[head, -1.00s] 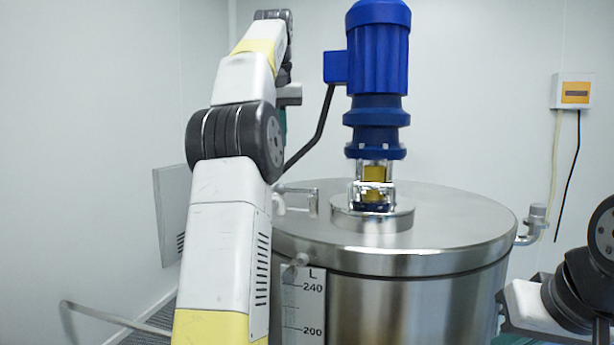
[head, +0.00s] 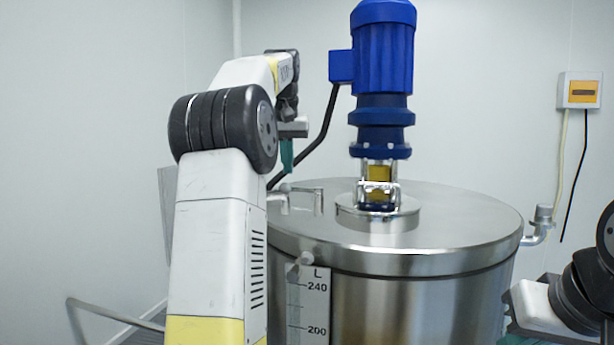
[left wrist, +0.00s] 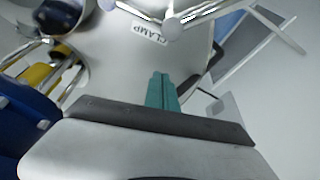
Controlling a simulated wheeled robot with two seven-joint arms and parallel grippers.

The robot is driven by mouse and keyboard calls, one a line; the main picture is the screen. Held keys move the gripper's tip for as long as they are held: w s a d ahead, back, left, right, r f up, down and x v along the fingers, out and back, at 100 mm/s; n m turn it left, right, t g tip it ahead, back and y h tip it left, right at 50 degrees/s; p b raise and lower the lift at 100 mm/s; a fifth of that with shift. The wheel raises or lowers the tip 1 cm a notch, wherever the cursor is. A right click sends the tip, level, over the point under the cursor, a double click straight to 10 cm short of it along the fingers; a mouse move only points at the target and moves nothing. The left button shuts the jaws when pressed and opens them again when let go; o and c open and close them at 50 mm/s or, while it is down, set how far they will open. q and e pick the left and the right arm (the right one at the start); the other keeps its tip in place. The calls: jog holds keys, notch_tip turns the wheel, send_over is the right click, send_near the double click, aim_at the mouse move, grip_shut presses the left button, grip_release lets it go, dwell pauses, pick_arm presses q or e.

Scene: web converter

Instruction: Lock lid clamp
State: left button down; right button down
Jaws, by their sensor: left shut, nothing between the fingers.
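The steel tank lid (head: 450,215) is round and flat on top of the tank. A metal clamp piece (head: 303,197) stands at the lid's left edge in the head view. In the left wrist view, a metal clamp handle (left wrist: 172,27) lies near the top, beside a label (left wrist: 148,33) reading CLAMP. My left gripper (head: 287,160) has teal fingers and hangs above the lid's left rear edge, shut and empty. The fingers (left wrist: 161,92) also show in the left wrist view, apart from the handle.
A blue motor (head: 382,70) stands upright at the lid's middle, with a yellow coupling (head: 379,182) below it. A pipe fitting (head: 540,225) sticks out at the tank's right. A yellow and white box (head: 580,90) hangs on the wall.

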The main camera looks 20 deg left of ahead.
pick_arm(q)
jog(key=shift+x, duration=1.15)
jog(key=shift+s+d, duration=0.15)
jog(key=shift+s, duration=0.45)
jog(key=shift+s+d, duration=0.15)
jog(key=shift+s, duration=0.45)
jog(key=shift+s+d+f, duration=0.2)
jog(key=shift+s, duration=0.55)
jog(key=shift+s+a, duration=0.1)
jog(key=shift+s, duration=0.55)
jog(key=v, duration=0.7)
jog(key=shift+r, duration=0.35)
